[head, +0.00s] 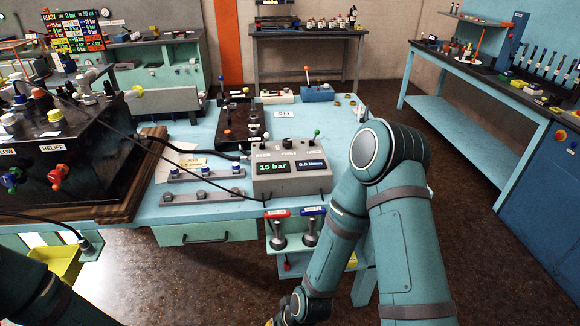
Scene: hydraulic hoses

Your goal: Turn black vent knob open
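A grey control box (291,181) stands on the light blue workbench, with displays reading "15 bar" and what looks like "0.0 l/min". A small black knob (287,142) sits on its top near the middle, between a small red part on the left and a green-tipped lever (316,134). The labels on the box top are too small to read surely, so I cannot tell whether this is the vent knob or how it is turned. My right arm bends down in front of the bench, its wrist at the bottom edge. Neither gripper's fingers show.
Hoses run across the bench (170,212). A holder with red- and blue-labelled fittings (295,235) hangs at the front. Dark floor (190,280) is clear below.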

